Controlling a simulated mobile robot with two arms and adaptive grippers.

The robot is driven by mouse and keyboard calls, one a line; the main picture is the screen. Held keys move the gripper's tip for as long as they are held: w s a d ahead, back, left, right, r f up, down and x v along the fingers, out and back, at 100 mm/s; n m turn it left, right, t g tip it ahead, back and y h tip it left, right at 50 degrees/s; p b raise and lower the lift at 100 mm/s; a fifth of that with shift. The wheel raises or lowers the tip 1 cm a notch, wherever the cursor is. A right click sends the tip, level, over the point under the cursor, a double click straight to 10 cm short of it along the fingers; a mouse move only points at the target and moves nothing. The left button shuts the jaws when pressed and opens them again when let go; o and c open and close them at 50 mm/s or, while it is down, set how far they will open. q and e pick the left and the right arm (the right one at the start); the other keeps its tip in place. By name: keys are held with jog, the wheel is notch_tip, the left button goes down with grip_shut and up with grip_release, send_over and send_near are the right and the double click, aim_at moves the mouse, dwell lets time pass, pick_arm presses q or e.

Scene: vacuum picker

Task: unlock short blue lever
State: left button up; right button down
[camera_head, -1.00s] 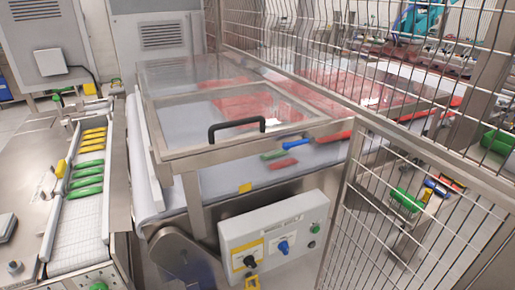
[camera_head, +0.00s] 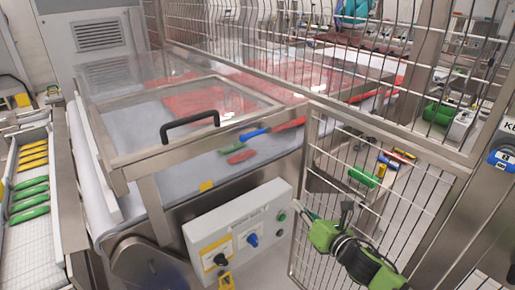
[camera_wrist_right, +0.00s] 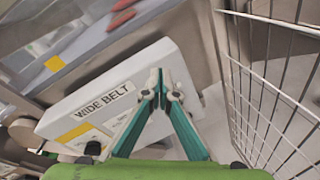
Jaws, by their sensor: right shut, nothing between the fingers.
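A short blue lever (camera_head: 252,240) sits on the front of the light grey control box (camera_head: 205,233), next to a black knob (camera_head: 221,259). Another blue switch (camera_head: 502,158) is on the post at the right edge. I cannot tell which is the task's lever. My right gripper (camera_head: 308,214) has green housing and is right of the box, near its right end. In the right wrist view its teal fingers (camera_wrist_right: 157,82) are shut and empty, over the box labelled WIDE BELT (camera_wrist_right: 75,113). The levers are not visible there. My left gripper is not in view.
The conveyor's clear lid with a black handle (camera_head: 188,124) is above the box. A tray with yellow and green items (camera_head: 60,205) is at left.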

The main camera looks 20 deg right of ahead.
aim_at(254, 133)
jog(key=s+a+r+n+y, duration=0.1)
jog(key=a+r+n, duration=0.2)
jog(key=r, duration=0.3)
jog(key=s+a+r+n+t+y, duration=0.1)
jog(key=a+r+n+y, duration=0.1)
jog(key=r+n, duration=0.3)
notch_tip(254, 133, up, 3)
jog(key=shift+a+f+y, duration=0.2)
jog(key=shift+a+y, duration=0.1)
jog(key=shift+a, duration=0.45)
jog(key=shift+w, duration=0.15)
jog(key=w+a+r+p, duration=0.3)
jog(key=w+r+p, duration=0.1)
jog(key=w, duration=0.6)
jog(key=shift+a+r, duration=0.15)
jog(key=shift+a, duration=0.2)
jog(key=shift+s, duration=0.1)
